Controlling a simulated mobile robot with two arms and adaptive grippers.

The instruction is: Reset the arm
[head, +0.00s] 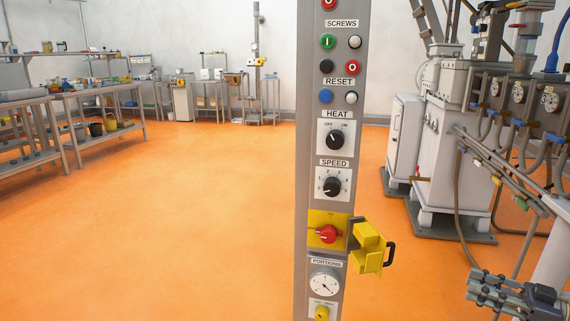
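My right gripper (478,289) is in the lower right corner of the head view, with its fingers pointing left. It is to the right of the control column and apart from it. Nothing shows held in it, but its fingers overlap in this view and I cannot tell how far apart they are. My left gripper is not in view. The grey control column (302,200) stands upright in the middle. It carries a red rotary switch (327,234) on a yellow plate, with a yellow hinged cover (367,250) swung out to the right.
The column also has a heat knob (334,140), a speed knob (332,187), a blue reset button (326,96) and a portions dial (324,284). A large machine (445,165) with hoses stands at right. Workbenches (105,90) line the left. The orange floor (190,220) between is clear.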

